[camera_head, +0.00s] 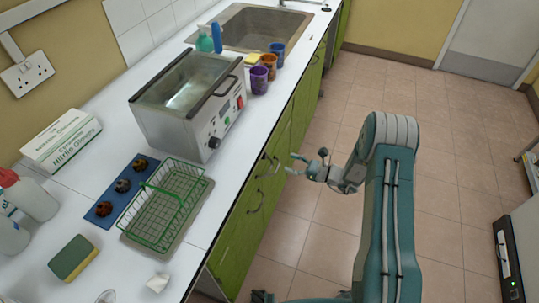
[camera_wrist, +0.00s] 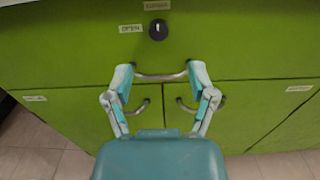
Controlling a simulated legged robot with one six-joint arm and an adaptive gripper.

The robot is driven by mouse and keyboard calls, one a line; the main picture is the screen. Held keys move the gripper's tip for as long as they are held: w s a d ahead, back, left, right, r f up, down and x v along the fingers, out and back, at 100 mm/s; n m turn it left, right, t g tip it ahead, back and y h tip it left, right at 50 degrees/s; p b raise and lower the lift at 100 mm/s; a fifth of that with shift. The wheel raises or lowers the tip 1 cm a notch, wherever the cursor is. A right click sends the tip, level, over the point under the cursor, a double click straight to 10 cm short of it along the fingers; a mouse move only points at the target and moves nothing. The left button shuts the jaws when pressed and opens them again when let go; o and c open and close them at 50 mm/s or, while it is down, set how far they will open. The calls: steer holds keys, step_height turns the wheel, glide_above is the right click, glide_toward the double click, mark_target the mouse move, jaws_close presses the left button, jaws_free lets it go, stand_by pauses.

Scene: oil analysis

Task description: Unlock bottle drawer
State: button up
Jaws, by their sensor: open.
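The green drawer front (camera_wrist: 70,50) fills the upper part of the wrist view and looks shut. A round black lock knob (camera_wrist: 158,30) with a light mark sits on it. A label reading OPEN (camera_wrist: 130,28) is left of the knob, and another label (camera_wrist: 157,5) above it is too blurred to read. A metal bar handle (camera_wrist: 160,78) is below the knob. My gripper (camera_wrist: 160,73) is open and empty, with its fingers either side of the handle in this view. In the head view my gripper (camera_head: 292,164) is beside the green cabinets (camera_head: 255,197); contact cannot be told.
Two cabinet doors with curved handles (camera_wrist: 142,106) are below the drawer. The white worktop (camera_head: 225,190) above holds a metal bath (camera_head: 170,130), a green wire basket (camera_head: 160,215), several cups and a sink (camera_head: 262,27). The tiled floor (camera_head: 450,150) is mostly clear.

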mark_target(266, 156)
steer(key=x, duration=0.8)
steer(key=shift+a, duration=0.3)
steer(key=shift+d, duration=0.1)
steer(key=shift+c, duration=0.6)
jaws_close()
